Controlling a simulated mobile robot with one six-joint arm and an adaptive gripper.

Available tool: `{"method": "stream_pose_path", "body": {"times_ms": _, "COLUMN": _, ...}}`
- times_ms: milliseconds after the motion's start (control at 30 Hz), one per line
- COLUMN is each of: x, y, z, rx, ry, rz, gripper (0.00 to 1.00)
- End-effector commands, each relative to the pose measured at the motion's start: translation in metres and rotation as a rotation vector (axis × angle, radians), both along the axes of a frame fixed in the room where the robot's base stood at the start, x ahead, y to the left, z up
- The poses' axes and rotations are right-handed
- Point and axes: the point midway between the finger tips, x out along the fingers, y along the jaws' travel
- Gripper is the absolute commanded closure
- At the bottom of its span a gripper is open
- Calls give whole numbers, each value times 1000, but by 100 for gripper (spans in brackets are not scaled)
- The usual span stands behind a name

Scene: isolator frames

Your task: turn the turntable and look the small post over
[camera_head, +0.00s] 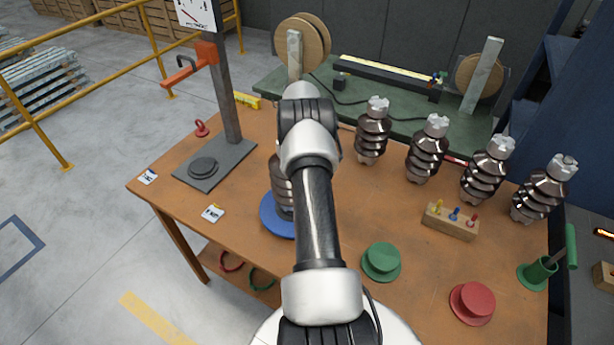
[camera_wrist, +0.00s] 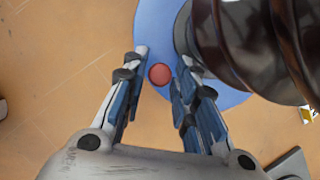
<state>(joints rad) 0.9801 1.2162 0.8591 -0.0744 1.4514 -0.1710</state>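The blue turntable (camera_head: 270,222) is on the brown workbench, partly hidden behind my arm. A dark ribbed post (camera_head: 282,190) stands on it, mostly hidden by the arm. In the wrist view the turntable (camera_wrist: 152,28) shows as a blue disc with a red knob (camera_wrist: 160,74) near its edge. The post (camera_wrist: 230,45) fills the upper right there, close to the right finger. My gripper (camera_wrist: 164,58) is open, its fingers on either side of the knob with gaps showing. I cannot tell how far above the disc the fingertips are. The head view hides the gripper.
Several ribbed posts (camera_head: 426,150) stand along the bench's back right. A peg block (camera_head: 451,222), a green disc (camera_head: 381,263), a red disc (camera_head: 472,303) and a green holder (camera_head: 538,272) are at the right. A gauge stand (camera_head: 214,165) is at the left.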

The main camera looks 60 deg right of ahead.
Motion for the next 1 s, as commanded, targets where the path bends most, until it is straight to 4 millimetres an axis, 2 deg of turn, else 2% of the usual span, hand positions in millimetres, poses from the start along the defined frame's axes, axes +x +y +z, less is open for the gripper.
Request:
{"method": "stream_pose_path", "body": {"times_ms": 167, "x": 0, "y": 0, "z": 0, "rx": 1, "ry": 1, "rz": 0, "gripper": 60}}
{"method": "stream_pose_path", "body": {"times_ms": 500, "x": 1, "y": -1, "z": 3, "rx": 0, "ry": 0, "rz": 0, "gripper": 60}}
{"method": "stream_pose_path", "body": {"times_ms": 567, "x": 3, "y": -3, "z": 7, "rx": -1, "ry": -1, "rz": 0, "gripper": 60}}
{"method": "stream_pose_path", "body": {"times_ms": 833, "x": 15, "y": -15, "z": 48, "rx": -3, "ry": -1, "rz": -1, "gripper": 60}}
{"method": "stream_pose_path", "body": {"times_ms": 1000, "x": 19, "y": -19, "z": 62, "rx": -1, "ry": -1, "rz": 0, "gripper": 60}}
